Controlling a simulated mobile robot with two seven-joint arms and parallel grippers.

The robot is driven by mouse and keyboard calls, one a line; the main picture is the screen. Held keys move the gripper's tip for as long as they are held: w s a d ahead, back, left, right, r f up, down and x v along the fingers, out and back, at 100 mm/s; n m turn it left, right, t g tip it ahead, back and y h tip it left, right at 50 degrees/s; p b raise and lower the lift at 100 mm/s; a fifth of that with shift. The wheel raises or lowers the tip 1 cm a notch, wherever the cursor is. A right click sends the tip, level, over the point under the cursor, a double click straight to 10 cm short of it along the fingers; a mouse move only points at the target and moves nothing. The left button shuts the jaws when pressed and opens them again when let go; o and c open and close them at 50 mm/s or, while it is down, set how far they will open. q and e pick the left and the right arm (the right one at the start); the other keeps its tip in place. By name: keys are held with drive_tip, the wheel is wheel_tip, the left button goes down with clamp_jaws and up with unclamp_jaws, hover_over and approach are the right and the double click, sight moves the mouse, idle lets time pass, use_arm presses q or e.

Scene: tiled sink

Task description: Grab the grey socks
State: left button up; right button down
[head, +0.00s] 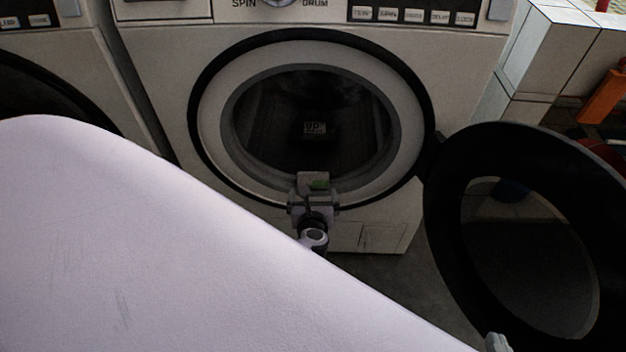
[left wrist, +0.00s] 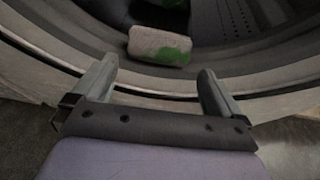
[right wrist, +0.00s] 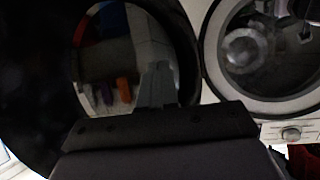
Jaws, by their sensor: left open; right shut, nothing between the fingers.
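A small pale grey block-shaped item with a green patch (left wrist: 160,46) lies at the lower lip of the washer's drum opening. I cannot tell if it is the grey socks. In the head view a pale item with green (head: 312,180) shows just past my left gripper (head: 314,205). In the left wrist view my left gripper (left wrist: 155,88) is open and empty, its fingers pointing at the item, which lies a little beyond them. In the right wrist view my right gripper (right wrist: 158,85) is shut and empty, in front of the open round door (right wrist: 75,65).
The washer (head: 170,75) stands open, its dark drum (head: 270,115) ahead. Its round black-rimmed door (head: 445,200) swings out to the right. A second washer (head: 60,50) stands at left. White tiles (head: 535,60) and an orange object (head: 603,97) are at upper right.

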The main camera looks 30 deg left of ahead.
sight(313, 185)
use_arm(q)
drive_tip(key=b+x, duration=0.3)
drive_tip(key=x, duration=0.3)
drive_tip(key=shift+w+a, duration=0.2)
drive_tip(key=shift+a, duration=0.05)
drive_tip(key=shift+w+a, duration=0.15)
drive_tip(key=shift+w, duration=0.1)
use_arm(e)
drive_tip(key=a, duration=0.1)
drive_tip(key=a+y, duration=0.1)
drive_tip(key=w, duration=0.1)
drive_tip(key=shift+a+f+m+y, duration=0.3)
drive_tip(key=shift+a+f, duration=0.05)
drive_tip(key=shift+a, duration=0.05)
use_arm(q)
drive_tip(key=shift+r, duration=0.1)
drive_tip(key=c, duration=0.7)
